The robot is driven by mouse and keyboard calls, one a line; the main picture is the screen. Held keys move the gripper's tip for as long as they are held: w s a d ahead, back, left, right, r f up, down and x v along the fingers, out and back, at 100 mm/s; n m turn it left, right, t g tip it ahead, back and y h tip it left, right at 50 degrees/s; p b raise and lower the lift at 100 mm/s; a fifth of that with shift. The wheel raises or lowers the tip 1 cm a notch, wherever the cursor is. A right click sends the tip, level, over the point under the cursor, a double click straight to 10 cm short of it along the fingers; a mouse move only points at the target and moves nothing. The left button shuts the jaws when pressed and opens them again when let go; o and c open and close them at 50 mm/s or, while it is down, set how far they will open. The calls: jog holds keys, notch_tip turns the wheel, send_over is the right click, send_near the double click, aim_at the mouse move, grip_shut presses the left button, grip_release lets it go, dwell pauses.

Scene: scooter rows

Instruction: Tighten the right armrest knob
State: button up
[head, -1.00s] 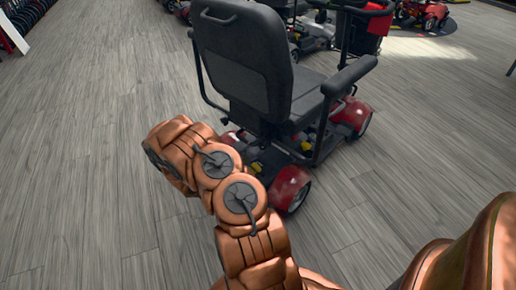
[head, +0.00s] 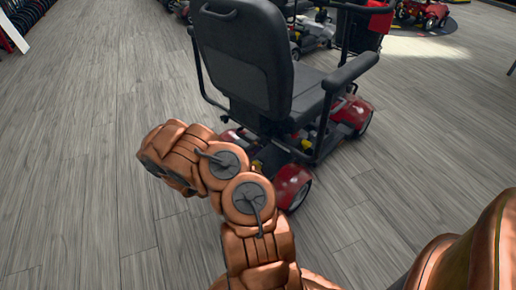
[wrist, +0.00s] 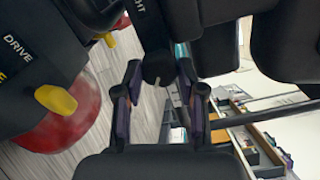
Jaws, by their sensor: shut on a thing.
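The scooter's black seat (head: 246,58) is seen from behind in the head view, with the right armrest (head: 350,72) raised on its post at the right. In the wrist view a round black knob (wrist: 158,68) sits between the fingertips of my gripper (wrist: 160,75), which is shut on it. A dark bar with partly cut-off white letters, ending in "HT", runs up from the knob. My gripper is hidden in the head view; only my copper arm shows behind the seat.
A yellow lever (wrist: 56,100) beside the word "DRIVE" and a red rear cover (wrist: 62,125) lie left of the gripper in the wrist view. Other scooters (head: 424,14) stand at the back. The wooden floor (head: 90,130) at left is clear.

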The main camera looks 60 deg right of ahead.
jog(key=m+b, duration=0.2)
jog(key=m, duration=0.3)
jog(key=shift+f+m, duration=0.1)
jog(key=shift+m, duration=0.2)
jog(key=m+b, duration=0.2)
jog(key=m, duration=0.3)
jog(key=shift+m+b, duration=0.3)
jog(key=shift+b, duration=0.1)
jog(key=o, duration=1.1)
jog(key=shift+o, duration=0.2)
jog(key=w+a, duration=0.2)
jog(key=a, duration=1)
jog(key=shift+r, duration=0.2)
